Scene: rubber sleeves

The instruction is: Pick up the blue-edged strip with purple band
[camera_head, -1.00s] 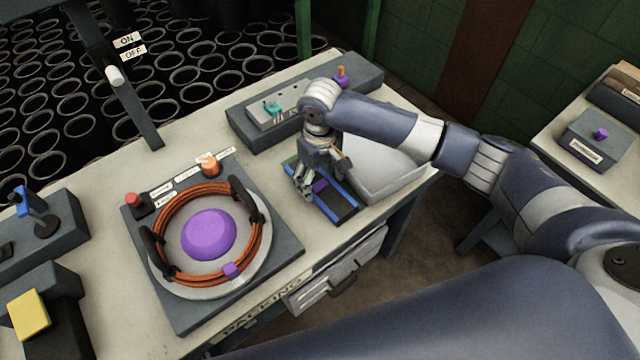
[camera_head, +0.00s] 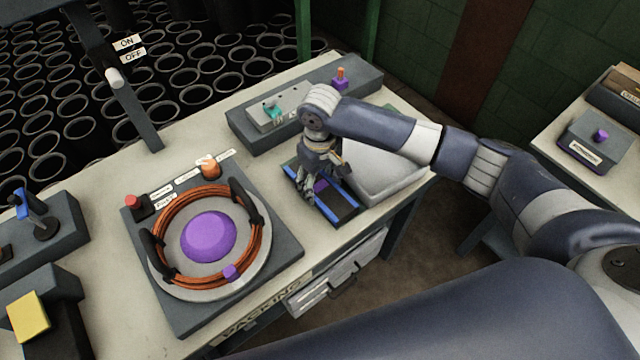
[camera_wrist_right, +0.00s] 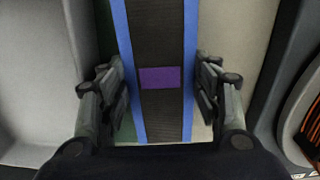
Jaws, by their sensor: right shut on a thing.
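The blue-edged strip (camera_head: 342,207) is dark, with blue long edges and a purple band (camera_wrist_right: 160,78) across its middle. It lies at the right part of the workbench, beside a pale tray. My right gripper (camera_head: 319,190) is over the strip from above, covering part of it in the head view. In the right wrist view the fingers of the gripper (camera_wrist_right: 160,88) stand on both sides of the strip, against its blue edges, near the purple band. It is shut on the strip. I cannot tell whether the strip is lifted off the bench. My left gripper is not in view.
The pale tray (camera_head: 385,172) stands close on the right of the strip. A grey fixture (camera_head: 250,130) with small levers lies behind. A plate with an orange coil (camera_head: 264,235) and purple dome (camera_head: 208,237) is at the left. The bench's front edge is near the strip.

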